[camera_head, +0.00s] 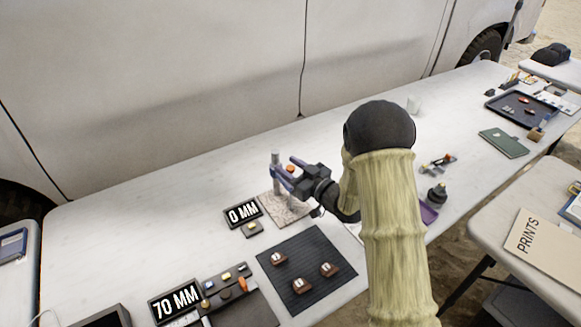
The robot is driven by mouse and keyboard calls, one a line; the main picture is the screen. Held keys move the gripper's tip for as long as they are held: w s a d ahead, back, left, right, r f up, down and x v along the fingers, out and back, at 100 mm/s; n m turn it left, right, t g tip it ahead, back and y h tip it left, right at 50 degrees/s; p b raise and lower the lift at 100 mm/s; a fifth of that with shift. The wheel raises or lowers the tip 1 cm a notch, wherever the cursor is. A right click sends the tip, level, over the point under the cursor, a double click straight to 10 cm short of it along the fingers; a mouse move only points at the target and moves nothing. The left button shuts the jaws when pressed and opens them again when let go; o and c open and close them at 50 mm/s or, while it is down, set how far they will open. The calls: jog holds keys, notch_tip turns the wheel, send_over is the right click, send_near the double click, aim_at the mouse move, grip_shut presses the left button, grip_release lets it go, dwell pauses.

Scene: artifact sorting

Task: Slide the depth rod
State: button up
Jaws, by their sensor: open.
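A grey upright rod (276,159) stands on a pale speckled base (284,213) near the middle of the long table; it looks like the depth rod. My gripper (284,169) reaches in from the right with its fingers open, close to the rod. An orange part (291,169) shows between the fingers. I cannot tell whether the fingers touch the rod or the orange part. The gripper and wrist hide part of the stand. A sign reading 0 MM (242,213) stands just left of the base.
A sign reading 70 MM (175,301) stands at the front left, beside a dark tray with small items. A dark ribbed mat (306,270) holds brown pieces with white labels. A green book (503,143) lies at the right. The table's back left is bare; a pale vehicle stands behind.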

grip_shut()
jog(key=shift+r+p, duration=1.05)
jog(key=shift+r, duration=1.35)
jog(key=shift+f, duration=0.1)
grip_release()
